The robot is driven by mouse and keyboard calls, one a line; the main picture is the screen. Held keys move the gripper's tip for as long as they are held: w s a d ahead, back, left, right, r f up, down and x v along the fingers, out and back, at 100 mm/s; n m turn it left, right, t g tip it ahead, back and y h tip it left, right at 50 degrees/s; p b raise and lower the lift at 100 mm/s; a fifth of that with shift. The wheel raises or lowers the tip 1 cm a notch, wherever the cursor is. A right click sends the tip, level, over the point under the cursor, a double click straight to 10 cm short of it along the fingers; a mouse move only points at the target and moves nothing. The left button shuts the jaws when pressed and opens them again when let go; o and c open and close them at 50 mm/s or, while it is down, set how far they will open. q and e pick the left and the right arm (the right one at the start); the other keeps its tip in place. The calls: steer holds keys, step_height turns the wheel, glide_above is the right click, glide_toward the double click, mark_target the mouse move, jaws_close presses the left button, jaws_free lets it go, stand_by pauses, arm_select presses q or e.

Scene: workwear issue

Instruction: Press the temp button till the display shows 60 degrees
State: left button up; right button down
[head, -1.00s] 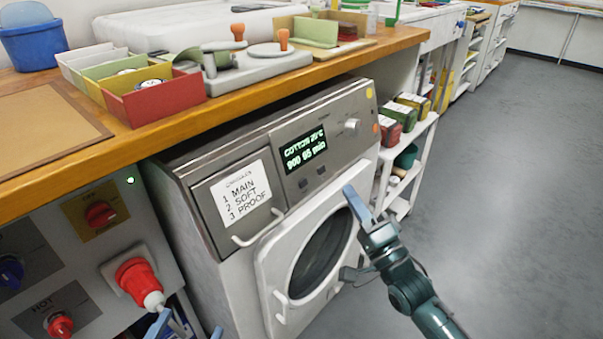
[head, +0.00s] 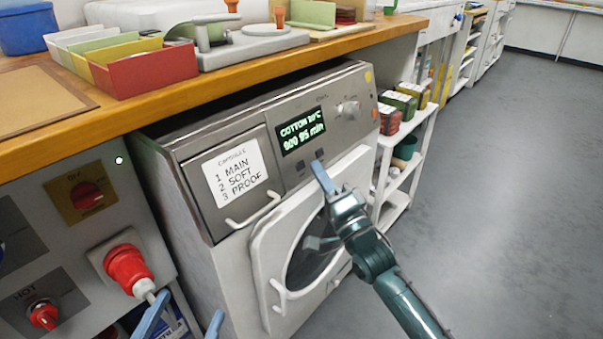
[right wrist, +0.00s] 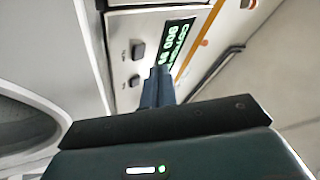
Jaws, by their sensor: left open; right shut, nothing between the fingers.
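The washing machine (head: 222,240) has a lit green display (head: 301,130); its top line appears to read COTTON 20°C, though the digits are blurred, and below it 900 and 95 min. Two small dark buttons sit under the display, the left one (head: 300,166) and the right one (head: 319,153). Their labels are too small to read. My right gripper (head: 319,168) is shut and empty, its tips just below the right button; contact cannot be told. The right wrist view shows its fingers (right wrist: 159,84) beside the display and both buttons. My left gripper (head: 183,322) is open at the bottom edge.
A wooden counter (head: 225,75) with trays overhangs the machine. The machine's round door (head: 262,245) and drawer handle (head: 252,211) lie below the panel. A red plug (head: 128,270) is near my left gripper. A shelf trolley (head: 398,180) stands right; floor beyond is clear.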

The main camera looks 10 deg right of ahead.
steer(key=shift+w+a+f, duration=0.1)
steer(key=shift+w+a, duration=0.3)
stand_by(1.7)
steer(key=shift+w+a+f, duration=0.15)
steer(key=shift+w+a, duration=0.05)
steer(key=shift+w, duration=0.1)
steer(key=shift+w+a+f+b, duration=0.1)
steer(key=shift+w+a+b, duration=0.15)
steer(key=shift+w+b, duration=0.05)
stand_by(0.8)
steer(key=shift+s+d+r+p, duration=0.2)
steer(key=shift+s+d+p, duration=0.3)
steer(key=shift+s+p, duration=0.15)
